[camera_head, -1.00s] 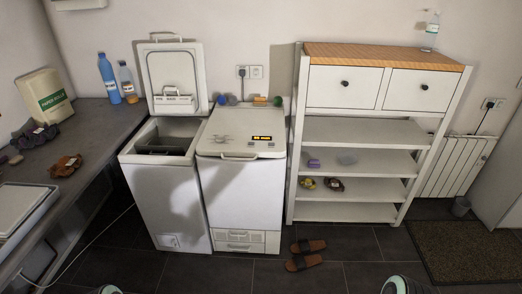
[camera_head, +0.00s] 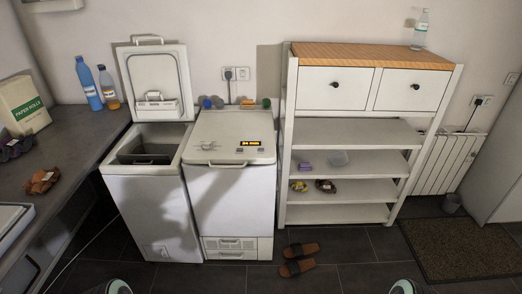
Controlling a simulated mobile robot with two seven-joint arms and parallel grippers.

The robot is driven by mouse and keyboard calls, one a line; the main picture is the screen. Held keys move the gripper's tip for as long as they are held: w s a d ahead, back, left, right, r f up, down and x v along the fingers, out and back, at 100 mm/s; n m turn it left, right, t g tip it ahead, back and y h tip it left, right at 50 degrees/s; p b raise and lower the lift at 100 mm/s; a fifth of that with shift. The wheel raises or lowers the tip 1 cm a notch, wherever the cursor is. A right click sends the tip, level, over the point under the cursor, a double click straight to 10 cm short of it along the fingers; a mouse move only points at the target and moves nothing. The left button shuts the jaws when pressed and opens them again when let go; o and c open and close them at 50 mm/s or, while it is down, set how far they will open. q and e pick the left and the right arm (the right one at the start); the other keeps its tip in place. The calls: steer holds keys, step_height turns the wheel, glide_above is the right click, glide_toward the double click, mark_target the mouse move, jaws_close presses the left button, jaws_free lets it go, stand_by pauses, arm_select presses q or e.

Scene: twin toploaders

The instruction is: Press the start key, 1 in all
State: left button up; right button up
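Two white toploaders stand side by side against the wall. The left toploader (camera_head: 150,215) has its lid (camera_head: 156,82) raised and its drum opening uncovered. The right toploader (camera_head: 232,205) has its lid shut. Its top panel carries a lit orange display (camera_head: 250,143), a dial (camera_head: 208,146) and small marks that could be keys. Which of them is the start key is too small to tell. Neither of my grippers shows; only rounded white and green parts of my own arms appear at the bottom edge.
A white shelf unit (camera_head: 350,134) stands right of the machines. Brown sandals (camera_head: 298,259) lie on the floor before it. The floor in front of the machines looks clear.

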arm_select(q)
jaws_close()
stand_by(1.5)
